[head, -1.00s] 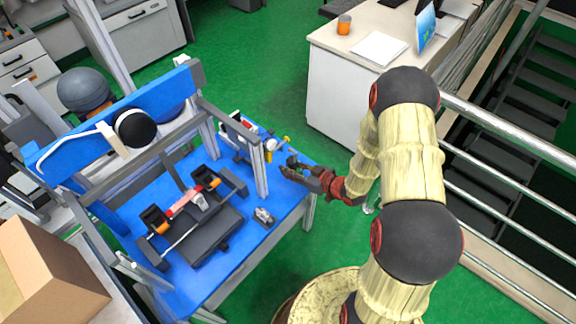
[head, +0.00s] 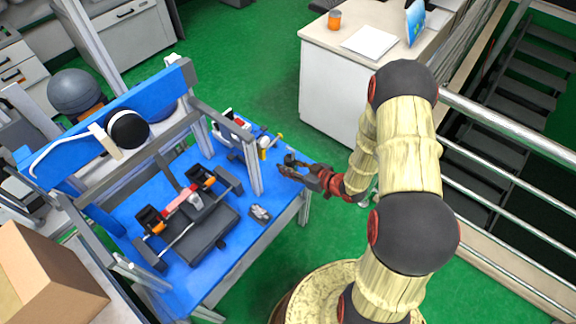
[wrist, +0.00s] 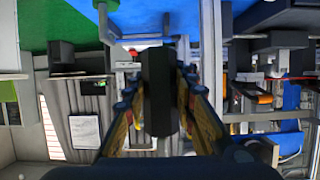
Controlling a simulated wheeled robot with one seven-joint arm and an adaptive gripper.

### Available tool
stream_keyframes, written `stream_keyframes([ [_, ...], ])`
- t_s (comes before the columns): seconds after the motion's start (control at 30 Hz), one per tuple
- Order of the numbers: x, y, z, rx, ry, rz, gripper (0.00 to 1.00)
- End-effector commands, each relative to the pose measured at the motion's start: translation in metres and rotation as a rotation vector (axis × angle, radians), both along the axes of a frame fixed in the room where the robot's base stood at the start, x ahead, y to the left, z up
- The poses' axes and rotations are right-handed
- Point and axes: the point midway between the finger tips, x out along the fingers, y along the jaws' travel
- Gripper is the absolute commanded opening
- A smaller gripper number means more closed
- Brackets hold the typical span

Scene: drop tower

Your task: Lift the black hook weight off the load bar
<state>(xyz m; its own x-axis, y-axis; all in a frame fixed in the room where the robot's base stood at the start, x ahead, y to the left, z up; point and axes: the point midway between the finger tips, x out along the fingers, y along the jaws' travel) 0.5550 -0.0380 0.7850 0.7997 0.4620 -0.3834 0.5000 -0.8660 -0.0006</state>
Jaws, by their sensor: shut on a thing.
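The black hook weight (wrist: 158,95) shows in the wrist view as a dark, flat-sided block between the two fingers of my gripper. My gripper (head: 283,168) is shut on it. In the head view the gripper is by the right end of the blue table, with a small dark shape, likely the weight (head: 291,158), at its fingers. The hook and its contact with any bar cannot be made out. A thin metal bar (head: 178,238) runs across the black fixture on the table, left of the gripper; I cannot tell whether it is the load bar.
The blue table (head: 235,268) carries a grey frame (head: 253,165), a black fixture (head: 208,228) and a small grey part (head: 260,213). A white desk (head: 330,80) stands behind; railings are at right.

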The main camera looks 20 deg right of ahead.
Motion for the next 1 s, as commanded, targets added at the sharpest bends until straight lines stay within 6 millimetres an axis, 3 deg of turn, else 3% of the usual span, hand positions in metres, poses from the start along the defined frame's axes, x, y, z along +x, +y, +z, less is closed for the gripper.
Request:
stream_keyframes([
  [1.0, -0.014, -0.009, 0.046, 0.000, -0.005, 0.000, 0.00],
])
